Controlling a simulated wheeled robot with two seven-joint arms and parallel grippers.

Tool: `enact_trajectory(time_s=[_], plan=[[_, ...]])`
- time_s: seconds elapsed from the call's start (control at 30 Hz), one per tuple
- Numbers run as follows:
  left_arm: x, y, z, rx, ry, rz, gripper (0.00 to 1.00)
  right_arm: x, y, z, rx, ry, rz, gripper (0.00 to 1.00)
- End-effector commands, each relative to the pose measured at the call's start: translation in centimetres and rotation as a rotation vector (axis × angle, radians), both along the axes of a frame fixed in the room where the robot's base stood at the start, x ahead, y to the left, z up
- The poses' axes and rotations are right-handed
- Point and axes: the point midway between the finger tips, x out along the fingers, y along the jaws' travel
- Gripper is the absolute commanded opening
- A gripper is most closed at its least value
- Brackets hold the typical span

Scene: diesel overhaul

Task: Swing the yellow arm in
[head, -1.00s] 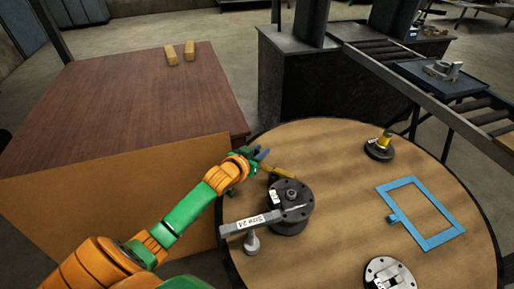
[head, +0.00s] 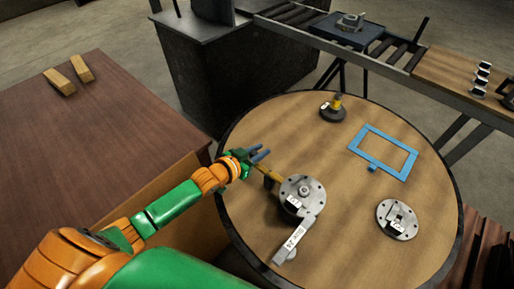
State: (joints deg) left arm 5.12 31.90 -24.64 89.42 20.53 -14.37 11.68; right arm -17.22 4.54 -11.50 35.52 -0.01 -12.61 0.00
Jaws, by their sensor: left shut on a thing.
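The yellow arm (head: 272,178) is a short bar at the upper left of a round grey hub (head: 303,196) on the round wooden table. A grey arm (head: 296,240) with a white label also reaches from the hub, toward the bottom of the picture. My left gripper (head: 260,154) is at the outer end of the yellow arm, shut on it; the fingers partly hide that end. My right gripper is out of view.
The round table (head: 350,265) also holds a blue frame (head: 411,153), a grey flange (head: 397,219) and a dark disc with a yellow top (head: 333,109). A brown bench (head: 90,150) stands left; a roller conveyor (head: 400,52) runs behind.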

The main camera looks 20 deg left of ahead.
Motion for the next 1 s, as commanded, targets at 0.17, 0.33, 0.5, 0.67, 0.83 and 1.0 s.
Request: enact_trajectory(time_s=[0.17, 0.33, 0.5, 0.67, 0.83, 1.0], plan=[[0.06, 0.06, 0.04, 0.002, -0.002, -0.023, 0.0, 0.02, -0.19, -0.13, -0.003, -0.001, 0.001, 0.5], [0.04, 0.0, 0.05, 0.002, -0.002, -0.031, 0.0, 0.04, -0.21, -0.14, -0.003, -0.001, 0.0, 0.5], [0.04, -0.04, 0.08, 0.001, -0.002, -0.032, 0.0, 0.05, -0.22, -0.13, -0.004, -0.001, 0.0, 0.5], [0.06, -0.04, 0.1, 0.001, -0.002, -0.032, 0.3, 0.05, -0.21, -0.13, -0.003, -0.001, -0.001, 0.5], [0.04, -0.05, 0.08, 0.0, -0.002, -0.032, 0.55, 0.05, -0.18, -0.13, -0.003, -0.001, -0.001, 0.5], [0.02, -0.06, 0.05, 0.001, -0.001, -0.032, 0.55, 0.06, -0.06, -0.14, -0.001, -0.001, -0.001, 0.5]])
